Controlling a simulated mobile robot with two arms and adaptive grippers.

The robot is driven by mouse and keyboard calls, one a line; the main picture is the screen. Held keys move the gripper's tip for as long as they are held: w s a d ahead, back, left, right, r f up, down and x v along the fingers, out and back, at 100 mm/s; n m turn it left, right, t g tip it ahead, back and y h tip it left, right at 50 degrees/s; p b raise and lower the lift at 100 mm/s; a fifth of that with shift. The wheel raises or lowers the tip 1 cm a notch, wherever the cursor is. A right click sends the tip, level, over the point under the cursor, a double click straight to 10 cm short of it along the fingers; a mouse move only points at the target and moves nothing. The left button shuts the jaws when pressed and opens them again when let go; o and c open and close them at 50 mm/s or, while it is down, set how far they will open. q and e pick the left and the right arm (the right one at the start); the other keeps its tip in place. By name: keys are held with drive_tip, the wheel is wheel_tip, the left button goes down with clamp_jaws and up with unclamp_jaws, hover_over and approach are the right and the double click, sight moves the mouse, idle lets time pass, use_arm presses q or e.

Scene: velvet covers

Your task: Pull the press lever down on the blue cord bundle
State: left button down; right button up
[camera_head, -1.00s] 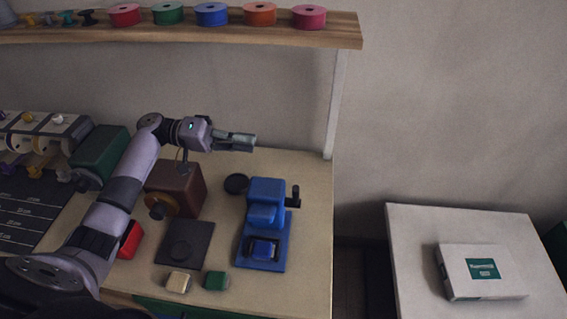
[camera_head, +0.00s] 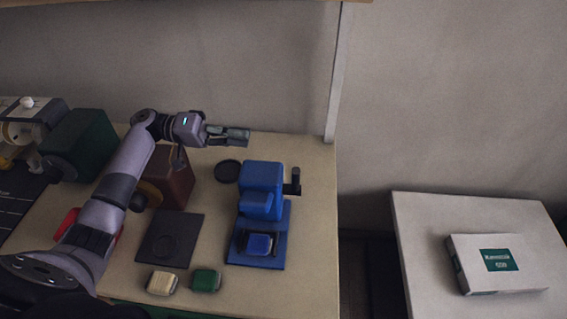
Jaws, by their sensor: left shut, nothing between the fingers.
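A blue press (camera_head: 262,178) stands on a blue base plate near the right edge of the workbench. Its lever (camera_head: 296,181), a dark upright handle, sticks up at the press's right side. A small dark blue bundle (camera_head: 259,244) sits on the front of the base, in a dark holder below the press head. My left gripper (camera_head: 246,137) is shut and empty, above and behind the press, a little left of the lever and apart from it. My right gripper is not in view.
A dark plate (camera_head: 170,239), a cream block (camera_head: 162,282) and a green block (camera_head: 206,280) lie left of the press. A brown box (camera_head: 172,181) and a dark green box (camera_head: 80,145) stand further left. A white box (camera_head: 497,264) lies on a separate side table (camera_head: 420,230).

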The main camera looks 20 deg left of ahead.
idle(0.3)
use_arm(q)
drive_tip(key=p+x, duration=0.1)
drive_tip(key=x, duration=0.2)
drive_tip(key=p+x, duration=0.2)
drive_tip(key=x, duration=0.1)
drive_tip(key=p+x, duration=0.1)
drive_tip(key=x, duration=0.2)
drive_tip(key=shift+d+r+p, duration=0.25)
drive_tip(key=shift+d+p, duration=0.1)
drive_tip(key=shift+p, duration=0.05)
drive_tip(key=s, duration=0.1)
drive_tip(key=s+d+f+p, duration=0.1)
drive_tip(key=s+d+p, duration=0.1)
drive_tip(key=shift+s+f, duration=0.1)
drive_tip(key=shift+f, duration=0.3)
